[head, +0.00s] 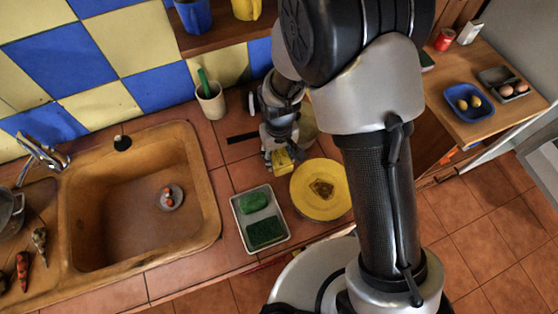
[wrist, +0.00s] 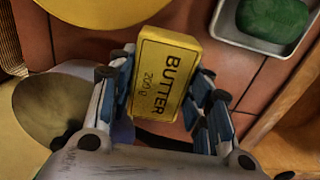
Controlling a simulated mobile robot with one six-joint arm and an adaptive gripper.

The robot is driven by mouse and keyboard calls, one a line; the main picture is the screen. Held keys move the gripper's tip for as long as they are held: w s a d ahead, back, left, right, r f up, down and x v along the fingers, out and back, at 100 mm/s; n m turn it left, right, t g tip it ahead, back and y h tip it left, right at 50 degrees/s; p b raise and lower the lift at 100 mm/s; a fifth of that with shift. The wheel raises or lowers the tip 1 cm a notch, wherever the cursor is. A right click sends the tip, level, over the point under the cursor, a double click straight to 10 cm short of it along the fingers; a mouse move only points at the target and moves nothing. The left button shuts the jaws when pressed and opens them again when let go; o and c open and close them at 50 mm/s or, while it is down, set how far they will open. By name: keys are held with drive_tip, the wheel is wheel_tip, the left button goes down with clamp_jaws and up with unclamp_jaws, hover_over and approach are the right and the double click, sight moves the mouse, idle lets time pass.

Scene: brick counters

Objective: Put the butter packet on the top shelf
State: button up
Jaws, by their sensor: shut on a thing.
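The yellow butter packet (wrist: 166,60) lies between the two fingers of my gripper (wrist: 167,82) in the wrist view, its printed face towards the camera. The gripper is shut on it. In the head view, my gripper (head: 278,145) is over the tiled counter, and a bit of the butter packet (head: 283,160) shows at its tips, left of the yellow plate. I cannot tell whether the packet touches the counter. A wooden wall shelf (head: 222,37) is at the top of the head view; my arm hides its right part.
The yellow plate (head: 316,204) holds a brown item. A tray (head: 237,222) with green sponges is in front. A white cup (head: 210,103) stands behind left. The sink (head: 110,220) is at left. A blue mug (head: 193,14) and a yellow cup (head: 246,8) stand on the shelf.

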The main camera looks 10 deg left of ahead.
sight(279, 161)
drive_tip(key=shift+f+b, duration=0.3)
drive_tip(key=shift+f, duration=1.3)
drive_tip(key=shift+f, duration=0.1)
drive_tip(key=shift+f, duration=0.15)
drive_tip(key=o, duration=1.2)
drive_tip(key=shift+r, duration=0.2)
wheel_tip(279, 161, up, 12)
drive_tip(key=p, duration=0.3)
drive_tip(key=shift+r, duration=0.15)
